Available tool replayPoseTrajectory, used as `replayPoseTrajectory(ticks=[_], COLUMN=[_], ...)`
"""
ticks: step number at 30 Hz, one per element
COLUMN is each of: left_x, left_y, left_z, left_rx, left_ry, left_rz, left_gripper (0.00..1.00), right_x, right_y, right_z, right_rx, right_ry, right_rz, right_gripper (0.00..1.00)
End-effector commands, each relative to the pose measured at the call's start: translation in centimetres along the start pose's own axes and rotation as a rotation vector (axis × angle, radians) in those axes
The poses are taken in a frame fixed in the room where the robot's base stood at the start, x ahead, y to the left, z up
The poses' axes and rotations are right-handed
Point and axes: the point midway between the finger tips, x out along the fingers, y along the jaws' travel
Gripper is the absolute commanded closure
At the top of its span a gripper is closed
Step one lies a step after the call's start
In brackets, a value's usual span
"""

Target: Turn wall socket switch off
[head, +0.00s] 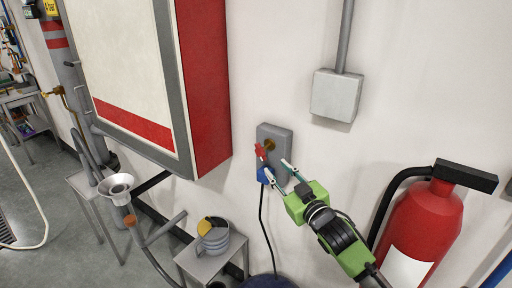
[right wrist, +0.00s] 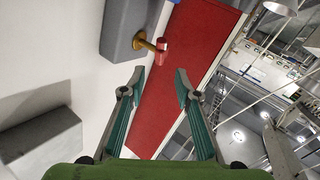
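The wall socket (head: 274,132) is a grey box on the white wall. It has a brass stem with a red switch handle (head: 260,150) on its front; a blue plug (head: 264,175) with a dark cable sits below. My green right gripper (head: 272,162) is open in front of the socket's lower part, its fingers apart and nothing between them. In the right wrist view the socket (right wrist: 126,25) and the red handle (right wrist: 162,50) on its brass stem lie just beyond the fingertips (right wrist: 160,76). I cannot tell whether a finger touches the handle. My left gripper is out of view.
A red-sided cabinet (head: 205,80) hangs left of the socket. A grey box (head: 337,95) with a conduit is above right. A red fire extinguisher (head: 425,220) stands at right. A small table with a grey mug (head: 214,240) is below left.

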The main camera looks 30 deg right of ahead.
Motion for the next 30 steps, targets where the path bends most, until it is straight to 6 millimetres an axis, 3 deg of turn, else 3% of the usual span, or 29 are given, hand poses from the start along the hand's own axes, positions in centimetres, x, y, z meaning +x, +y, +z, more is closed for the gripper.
replayPoseTrajectory(ticks=[9, 15, 21, 30], left_x=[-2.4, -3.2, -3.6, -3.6], left_y=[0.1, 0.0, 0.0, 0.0], left_z=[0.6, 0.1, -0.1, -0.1], left_rx=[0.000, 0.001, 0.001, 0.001], left_ry=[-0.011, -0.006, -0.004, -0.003], left_rz=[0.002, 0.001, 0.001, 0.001], left_gripper=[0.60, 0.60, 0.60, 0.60], right_x=[6.7, 10.0, 11.7, 12.1], right_y=[0.1, 0.1, 0.0, -0.1], right_z=[-0.5, -0.3, -0.1, 0.0], right_rx=[0.000, 0.000, -0.001, -0.001], right_ry=[0.001, 0.001, 0.000, 0.000], right_rz=[0.001, 0.001, 0.000, -0.001], right_gripper=[0.70, 0.70, 0.70, 0.70])
